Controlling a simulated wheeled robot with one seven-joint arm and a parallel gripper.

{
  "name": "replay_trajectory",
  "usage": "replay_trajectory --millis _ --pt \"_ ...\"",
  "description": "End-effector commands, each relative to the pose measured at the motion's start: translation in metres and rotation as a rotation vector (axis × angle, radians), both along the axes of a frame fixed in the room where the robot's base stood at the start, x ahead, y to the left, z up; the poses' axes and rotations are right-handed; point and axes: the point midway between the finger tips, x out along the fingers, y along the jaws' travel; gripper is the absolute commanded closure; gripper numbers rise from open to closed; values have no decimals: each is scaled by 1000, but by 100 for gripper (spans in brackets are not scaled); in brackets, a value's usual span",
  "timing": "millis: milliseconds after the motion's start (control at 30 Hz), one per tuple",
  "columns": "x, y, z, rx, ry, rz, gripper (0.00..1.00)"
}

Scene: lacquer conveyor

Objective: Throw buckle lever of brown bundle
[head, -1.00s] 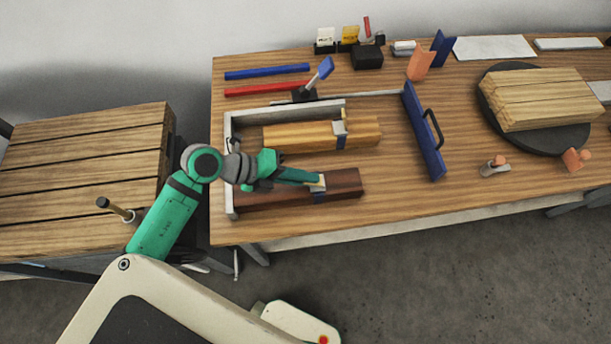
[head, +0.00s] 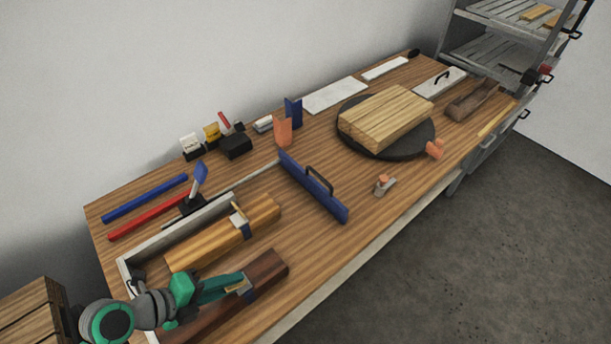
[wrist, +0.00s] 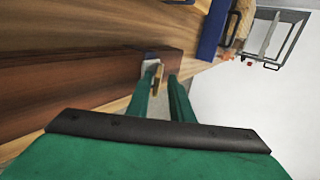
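The brown bundle (head: 268,268) is a dark wood block lying near the front left of the bench; it also shows in the wrist view (wrist: 100,80). A dark blue strap with a pale buckle crosses it, and a brass-coloured buckle lever (wrist: 158,76) stands up there. My gripper (head: 238,282) reaches along the bundle to the buckle. In the wrist view, my gripper's two green fingers (wrist: 161,85) are apart, with the lever showing in the gap, closer to the left finger. Whether either finger touches the lever is unclear.
A blue handled board (head: 313,188) stands to the right. Farther right is a round black turntable (head: 400,150) with planks. Bench space right of the brown bundle is clear.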

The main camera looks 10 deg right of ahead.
Motion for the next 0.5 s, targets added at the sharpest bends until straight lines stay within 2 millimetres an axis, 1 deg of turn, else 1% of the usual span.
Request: replay_trajectory --millis 500 --pt "5 -8 10 207 135 -7 75"
